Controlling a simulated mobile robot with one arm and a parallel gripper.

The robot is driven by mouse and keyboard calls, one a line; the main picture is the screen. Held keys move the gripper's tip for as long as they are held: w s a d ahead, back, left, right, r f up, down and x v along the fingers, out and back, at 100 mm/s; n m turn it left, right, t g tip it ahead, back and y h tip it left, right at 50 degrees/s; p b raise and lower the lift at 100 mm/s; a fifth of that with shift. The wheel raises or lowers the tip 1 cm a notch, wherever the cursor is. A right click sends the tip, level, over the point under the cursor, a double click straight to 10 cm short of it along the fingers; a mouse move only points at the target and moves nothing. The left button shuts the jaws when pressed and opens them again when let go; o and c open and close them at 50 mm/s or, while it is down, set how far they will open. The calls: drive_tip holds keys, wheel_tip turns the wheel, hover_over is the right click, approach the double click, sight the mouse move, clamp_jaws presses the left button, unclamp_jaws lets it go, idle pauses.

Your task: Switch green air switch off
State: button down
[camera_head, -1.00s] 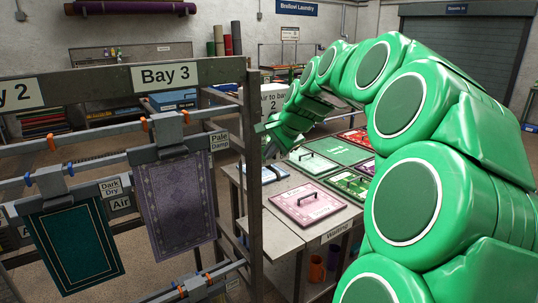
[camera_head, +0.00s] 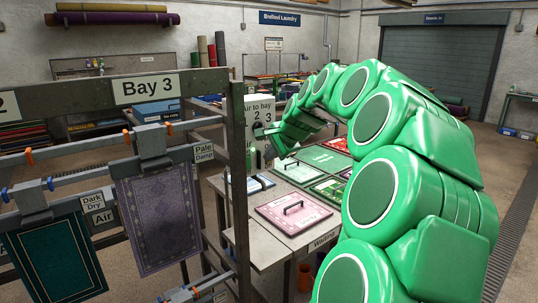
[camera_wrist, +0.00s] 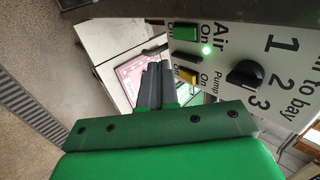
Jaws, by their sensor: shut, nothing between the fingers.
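The green air switch (camera_wrist: 185,33) is on the pale control panel (camera_wrist: 275,60) at the upper right of the wrist view. It sits beside the word Air and an "On" mark, and a green lamp (camera_wrist: 207,50) glows next to it. My gripper (camera_wrist: 161,66) is shut and empty, its dark fingers side by side to the lower left of the green switch in the picture. I cannot tell whether they touch the panel. In the head view the panel (camera_head: 262,112) stands behind the rack, and my arm partly covers the area around it.
A yellow pump switch (camera_wrist: 187,76) and a black bay knob (camera_wrist: 245,73) share the panel. The Bay 3 rack (camera_head: 229,160) with hanging rugs stands at left. A table (camera_head: 253,240) with coloured handled panels is in the middle; open floor lies at right.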

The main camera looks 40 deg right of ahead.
sight(249, 164)
drive_tip(key=shift+w+r+x, duration=0.25)
drive_tip(key=shift+w+x, duration=0.05)
drive_tip(key=shift+x, duration=1.45)
drive_tip(key=shift+w+r+x, duration=0.3)
drive_tip(key=shift+x, duration=1.45)
drive_tip(key=shift+w+r+x, duration=0.25)
drive_tip(key=shift+w+x, duration=0.05)
drive_tip(key=shift+x, duration=1.5)
drive_tip(key=shift+w, duration=0.1)
drive_tip(key=shift+t, duration=0.4)
drive_tip(key=shift+w, duration=0.1)
drive_tip(key=shift+r, duration=0.9)
drive_tip(key=shift+f, duration=0.1)
